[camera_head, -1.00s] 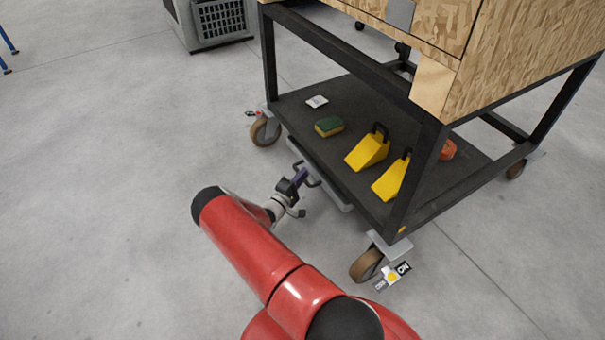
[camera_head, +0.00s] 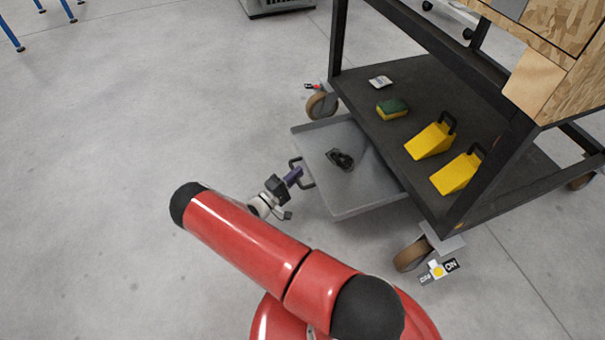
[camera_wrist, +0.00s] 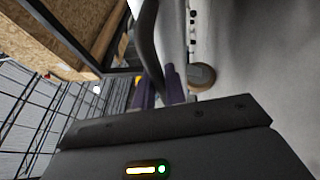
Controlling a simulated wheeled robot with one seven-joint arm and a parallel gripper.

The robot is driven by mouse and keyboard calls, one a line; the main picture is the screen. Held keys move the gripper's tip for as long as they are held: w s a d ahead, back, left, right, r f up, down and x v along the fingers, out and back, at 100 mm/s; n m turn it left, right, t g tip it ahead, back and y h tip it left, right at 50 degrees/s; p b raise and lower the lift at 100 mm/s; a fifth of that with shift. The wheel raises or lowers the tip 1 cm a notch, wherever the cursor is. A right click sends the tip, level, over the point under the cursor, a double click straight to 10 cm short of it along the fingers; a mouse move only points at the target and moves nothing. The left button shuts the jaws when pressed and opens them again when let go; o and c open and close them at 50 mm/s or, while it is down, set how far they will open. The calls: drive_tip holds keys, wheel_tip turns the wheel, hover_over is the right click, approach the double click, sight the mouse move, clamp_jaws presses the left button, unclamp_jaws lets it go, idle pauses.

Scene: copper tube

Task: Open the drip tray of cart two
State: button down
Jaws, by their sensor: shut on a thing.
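The grey drip tray (camera_head: 337,203) is pulled out from under the lower shelf of the dark cart (camera_head: 470,150). A small black object (camera_head: 341,160) lies in it. The tray has a dark handle (camera_head: 306,181) at its front. My gripper (camera_head: 296,175), with purple fingers, is shut on this handle, low over the floor. In the wrist view, the purple fingers (camera_wrist: 160,88) meet the dark curved handle (camera_wrist: 150,45), which is close to the camera. The tray's far end is hidden under the shelf.
Two yellow wedges (camera_head: 432,141), a green and yellow sponge (camera_head: 392,109) and a small white packet (camera_head: 380,82) sit on the cart's lower shelf. Casters (camera_head: 412,254) stand at the cart's corners. The floor to the left is clear.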

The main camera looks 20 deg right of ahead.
drive_tip(key=shift+a, duration=0.15)
drive_tip(key=c, duration=1.5)
unclamp_jaws()
drive_tip(key=shift+o, duration=0.2)
drive_tip(key=v, duration=0.7)
drive_tip(key=shift+a, duration=0.35)
drive_tip(key=shift+s, duration=0.1)
